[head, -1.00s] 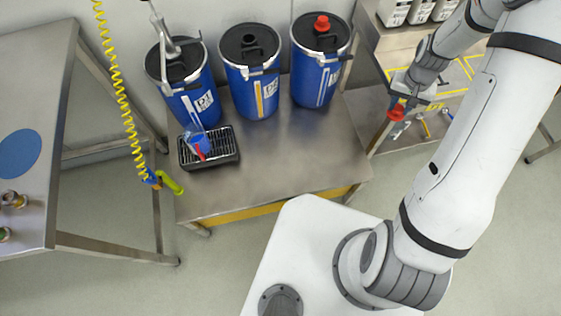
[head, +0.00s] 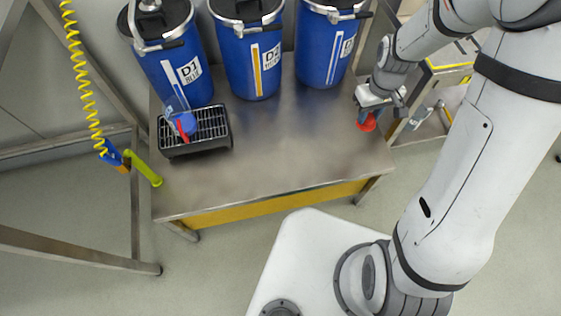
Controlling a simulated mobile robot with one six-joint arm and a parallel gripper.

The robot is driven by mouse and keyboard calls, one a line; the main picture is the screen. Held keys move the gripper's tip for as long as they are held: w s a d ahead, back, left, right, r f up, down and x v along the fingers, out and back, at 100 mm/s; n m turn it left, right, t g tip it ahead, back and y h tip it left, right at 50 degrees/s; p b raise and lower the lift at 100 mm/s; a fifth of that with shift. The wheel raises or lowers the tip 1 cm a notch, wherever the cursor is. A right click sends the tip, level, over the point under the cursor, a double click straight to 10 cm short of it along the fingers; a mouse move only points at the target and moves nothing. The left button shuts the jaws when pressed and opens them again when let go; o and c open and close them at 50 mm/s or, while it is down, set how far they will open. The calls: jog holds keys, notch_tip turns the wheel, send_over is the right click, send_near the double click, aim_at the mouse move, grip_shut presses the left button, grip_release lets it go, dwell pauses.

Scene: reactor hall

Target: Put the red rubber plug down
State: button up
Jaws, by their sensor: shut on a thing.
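The red rubber plug (head: 368,125) is held by my gripper (head: 366,112) at the right end of the steel bench (head: 280,160). The gripper is shut on the plug, and the plug's red lower part shows below the fingers. Whether the plug touches the bench top or hangs just above it, I cannot tell. The fingertips are partly hidden by the gripper body.
Blue drums D1 (head: 170,62), D2 (head: 255,75) and a third drum (head: 325,55) stand along the bench's back. The bench's middle front is clear. A yellow coiled hose (head: 82,75) hangs left.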

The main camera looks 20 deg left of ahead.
jog(key=f+b, duration=0.1)
jog(key=s+a+f+n+b, duration=0.1)
jog(key=f+b, duration=0.1)
jog(key=s+a+f+n+b, duration=0.1)
jog(key=shift+s+a+f, duration=0.15)
jog(key=shift+f, duration=0.25)
notch_tip(320, 180, down, 10)
jog(key=b, duration=0.4)
jog(key=shift+f+b, duration=0.2)
jog(key=shift+b, duration=0.15)
jog(key=o, duration=1)
jog(key=shift+r, duration=0.1)
jog(key=shift+c, duration=0.2)
